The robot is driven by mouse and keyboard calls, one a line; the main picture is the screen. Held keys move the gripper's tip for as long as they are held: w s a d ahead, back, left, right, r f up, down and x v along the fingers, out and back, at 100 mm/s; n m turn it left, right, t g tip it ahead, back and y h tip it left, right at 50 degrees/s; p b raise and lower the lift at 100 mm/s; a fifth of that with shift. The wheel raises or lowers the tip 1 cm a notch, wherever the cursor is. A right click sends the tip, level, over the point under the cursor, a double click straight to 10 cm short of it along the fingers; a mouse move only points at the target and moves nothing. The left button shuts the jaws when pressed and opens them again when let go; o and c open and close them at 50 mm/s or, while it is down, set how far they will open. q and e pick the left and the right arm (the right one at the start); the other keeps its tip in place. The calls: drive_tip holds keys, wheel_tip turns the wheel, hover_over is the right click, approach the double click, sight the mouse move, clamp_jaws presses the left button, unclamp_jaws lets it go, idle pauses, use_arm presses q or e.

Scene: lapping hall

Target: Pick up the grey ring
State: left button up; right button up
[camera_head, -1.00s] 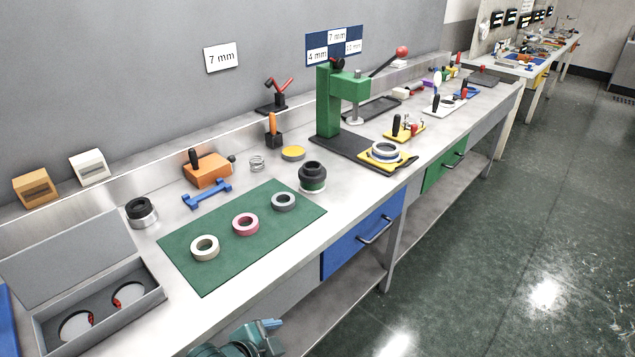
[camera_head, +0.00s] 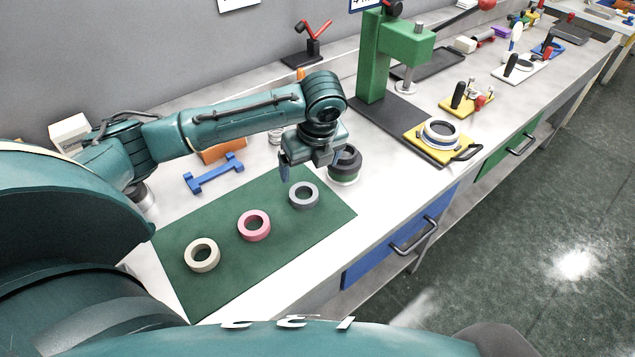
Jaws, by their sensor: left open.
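The grey ring (camera_head: 304,206) lies flat at the right end of a row on the green mat (camera_head: 285,257). The pink ring (camera_head: 244,227) is in the middle of the row and the cream ring (camera_head: 191,257) is at the left. My left gripper (camera_head: 304,172) points down just above and behind the grey ring, with its jaws open and nothing between them. One finger shows clearly at the left; the other is hard to make out against the dark stack behind. My right gripper is not in view.
A black and green round stack (camera_head: 346,166) stands close behind the gripper, to the right. A blue bar (camera_head: 213,174) lies behind the mat. The green press (camera_head: 374,62) and a yellow fixture (camera_head: 440,143) stand farther right. The mat's front part is clear.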

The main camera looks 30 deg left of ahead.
use_arm(q)
approach(303, 197)
drive_tip(key=shift+s+d+f, duration=0.1)
drive_tip(key=shift+s+f, duration=0.15)
drive_tip(key=shift+f, duration=0.1)
drive_tip(key=shift+w+x, duration=0.1)
drive_tip(key=shift+x, duration=1.35)
drive_tip(key=shift+w+x, duration=0.15)
drive_tip(key=shift+x, duration=1.35)
drive_tip(key=shift+r, duration=0.1)
drive_tip(key=shift+c, duration=0.4)
drive_tip(key=c, duration=1.1)
